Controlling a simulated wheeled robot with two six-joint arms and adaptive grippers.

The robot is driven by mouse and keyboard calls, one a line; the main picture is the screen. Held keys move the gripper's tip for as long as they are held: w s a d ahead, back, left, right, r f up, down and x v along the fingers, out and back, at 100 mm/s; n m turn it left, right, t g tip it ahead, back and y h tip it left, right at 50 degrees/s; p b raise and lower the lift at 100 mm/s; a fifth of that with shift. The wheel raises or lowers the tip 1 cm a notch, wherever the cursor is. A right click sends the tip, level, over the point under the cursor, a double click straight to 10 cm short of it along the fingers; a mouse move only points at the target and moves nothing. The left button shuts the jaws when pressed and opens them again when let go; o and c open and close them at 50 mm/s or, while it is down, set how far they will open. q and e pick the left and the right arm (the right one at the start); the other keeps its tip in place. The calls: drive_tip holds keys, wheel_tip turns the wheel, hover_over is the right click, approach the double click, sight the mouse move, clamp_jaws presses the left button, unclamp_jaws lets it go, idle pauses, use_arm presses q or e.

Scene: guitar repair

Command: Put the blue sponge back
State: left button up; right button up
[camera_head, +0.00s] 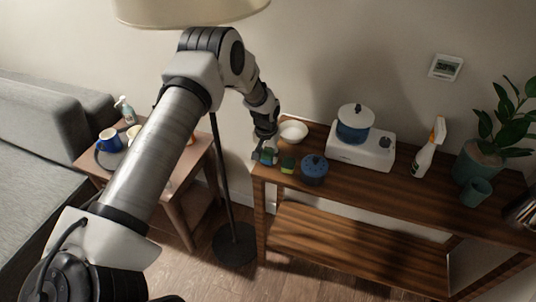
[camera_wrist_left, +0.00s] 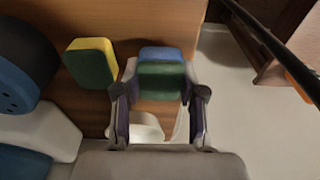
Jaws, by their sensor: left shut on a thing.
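The blue sponge (camera_wrist_left: 162,54) with a dark green face sits between the two fingers of my left gripper (camera_wrist_left: 160,82) in the left wrist view. The gripper is shut on it. In the head view my left gripper (camera_head: 265,152) is at the left end of the wooden shelf table (camera_head: 345,191), with the blue sponge (camera_head: 268,157) at its tips. I cannot tell whether the sponge touches the tabletop. A yellow and green sponge (camera_wrist_left: 91,63) lies beside it on the wood; it also shows in the head view (camera_head: 289,164). My right gripper is not in view.
Farther right are a white cooker (camera_head: 372,153) with a pot, a spray bottle (camera_head: 428,152) and a plant. A lamp pole (camera_head: 223,180) stands left of the shelf table.

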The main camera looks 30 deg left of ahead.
use_arm(q)
drive_tip(key=shift+f, duration=0.55)
drive_tip(key=shift+f, duration=0.2)
drive_tip(key=o, duration=1.1)
drive_tip(key=shift+r, duration=0.1)
